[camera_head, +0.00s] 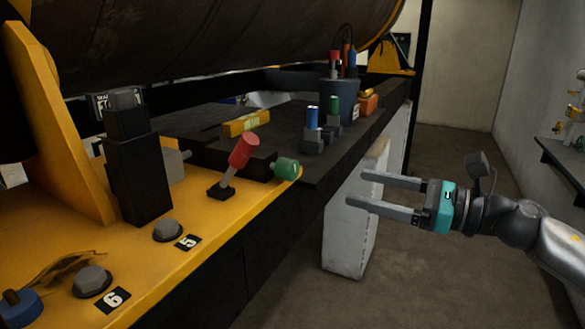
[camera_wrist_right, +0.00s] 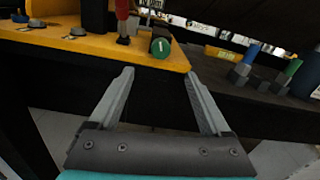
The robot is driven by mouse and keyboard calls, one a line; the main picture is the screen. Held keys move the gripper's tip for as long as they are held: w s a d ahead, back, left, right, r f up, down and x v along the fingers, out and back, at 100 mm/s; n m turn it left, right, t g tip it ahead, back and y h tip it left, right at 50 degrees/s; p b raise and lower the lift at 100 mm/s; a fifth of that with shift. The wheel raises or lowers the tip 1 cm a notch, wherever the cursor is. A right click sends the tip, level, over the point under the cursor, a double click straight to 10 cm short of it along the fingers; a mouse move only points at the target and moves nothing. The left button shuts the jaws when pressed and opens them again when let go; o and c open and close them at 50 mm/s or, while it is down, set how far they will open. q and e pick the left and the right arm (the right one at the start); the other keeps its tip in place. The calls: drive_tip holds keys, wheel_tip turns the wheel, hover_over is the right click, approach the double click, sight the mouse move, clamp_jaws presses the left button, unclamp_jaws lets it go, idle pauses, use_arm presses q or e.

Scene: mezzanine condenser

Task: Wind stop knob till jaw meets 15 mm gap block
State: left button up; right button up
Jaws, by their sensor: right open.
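A green round knob (camera_head: 287,168) with a pale mark on its face sits at the right edge of the yellow deck, at the end of a dark block (camera_head: 247,163). It also shows in the right wrist view (camera_wrist_right: 160,46), just beyond the fingertips. I take it for the stop knob. My right gripper (camera_head: 358,188) is open and empty, to the right of the knob and apart from it. A yellow block (camera_head: 246,123) with a label lies on the dark bench behind; I cannot tell whether it is the gap block. The jaw is not clearly identifiable. My left gripper is out of view.
A red-handled lever (camera_head: 243,150) stands close left of the knob. Blue-topped (camera_head: 312,118) and green-topped (camera_head: 334,108) tools stand farther back, near a dark bucket (camera_head: 341,95). Bolts marked 5 and 6 are on the yellow deck (camera_head: 200,270). Open floor lies right.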

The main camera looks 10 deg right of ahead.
sight(295, 171)
drive_tip(key=p+x, duration=0.4)
drive_tip(key=x, duration=0.9)
drive_tip(key=shift+d+r+p, duration=0.1)
drive_tip(key=shift+p, duration=0.25)
drive_tip(key=shift+x, duration=0.9)
drive_tip(key=shift+c, duration=0.4)
clamp_jaws()
